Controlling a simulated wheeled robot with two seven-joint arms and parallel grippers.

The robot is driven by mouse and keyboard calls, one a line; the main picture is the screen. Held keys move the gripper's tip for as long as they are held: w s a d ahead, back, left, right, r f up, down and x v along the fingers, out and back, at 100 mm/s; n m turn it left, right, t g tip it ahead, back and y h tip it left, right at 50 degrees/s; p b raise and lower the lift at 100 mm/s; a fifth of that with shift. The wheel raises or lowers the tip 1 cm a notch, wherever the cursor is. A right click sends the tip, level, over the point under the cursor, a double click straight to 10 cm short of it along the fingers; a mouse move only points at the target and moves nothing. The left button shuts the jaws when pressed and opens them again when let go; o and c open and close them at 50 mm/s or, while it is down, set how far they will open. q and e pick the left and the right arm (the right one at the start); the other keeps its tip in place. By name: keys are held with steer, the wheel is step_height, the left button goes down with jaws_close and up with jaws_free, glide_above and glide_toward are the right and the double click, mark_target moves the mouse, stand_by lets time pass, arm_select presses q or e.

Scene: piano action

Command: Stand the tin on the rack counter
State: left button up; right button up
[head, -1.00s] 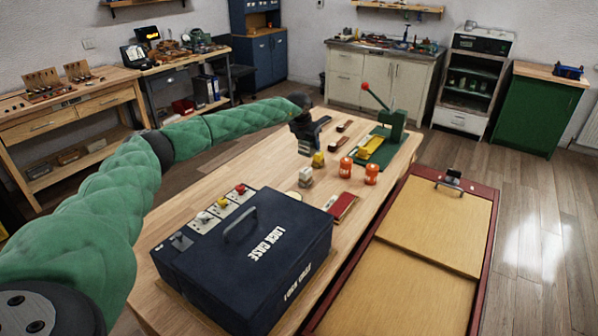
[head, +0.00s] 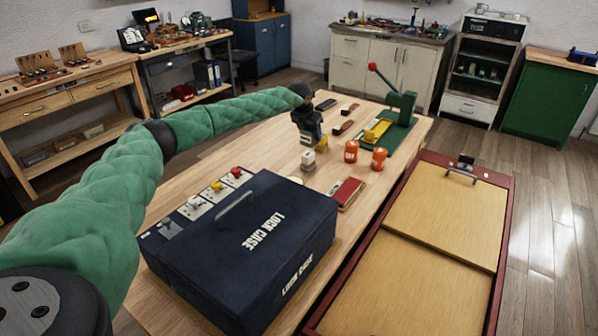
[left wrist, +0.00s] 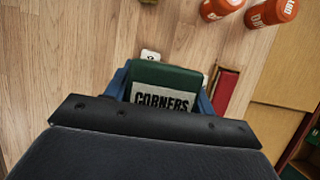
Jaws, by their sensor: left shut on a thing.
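In the left wrist view a green tin (left wrist: 165,76) with a pale label reading "CORNERS" sits between the blue fingers of my left gripper (left wrist: 163,90). The gripper is shut on it. In the head view my left gripper (head: 309,138) is over the far half of the wooden bench, behind a small white-grey block. The tin is hard to make out there. I cannot tell whether its base touches the bench. A white-framed rack (head: 490,28) with dark shelves stands at the back right. My right gripper is not in view.
A dark lock case (head: 285,230) fills the near bench. Two orange pots (head: 351,152) (head: 379,159), a red box (head: 347,193) and a green press (head: 402,105) stand on the bench. A red-edged wooden board (head: 440,215) lies alongside. A green cabinet (head: 545,105) and open floor are at right.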

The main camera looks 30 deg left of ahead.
arm_select(q)
step_height(320, 180, down, 2)
steer(key=shift+f+b, duration=0.1)
steer(key=shift+b, duration=0.55)
steer(key=shift+s+a+f, duration=0.1)
steer(key=shift+a, duration=0.1)
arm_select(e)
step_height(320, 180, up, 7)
arm_select(q)
steer(key=s+a+f+p, duration=0.1)
steer(key=s+a+f, duration=0.1)
steer(key=a, duration=0.1)
steer(key=s+a+f+p, duration=0.2)
steer(key=a, duration=0.1)
steer(key=s+a+f+p, duration=0.2)
steer(key=a, duration=0.1)
steer(key=shift+s+f, duration=0.3)
steer(key=shift+f+p, duration=0.8)
steer(key=shift+f, duration=0.6)
steer(key=shift+a+f, duration=0.1)
steer(key=shift+f, duration=0.6)
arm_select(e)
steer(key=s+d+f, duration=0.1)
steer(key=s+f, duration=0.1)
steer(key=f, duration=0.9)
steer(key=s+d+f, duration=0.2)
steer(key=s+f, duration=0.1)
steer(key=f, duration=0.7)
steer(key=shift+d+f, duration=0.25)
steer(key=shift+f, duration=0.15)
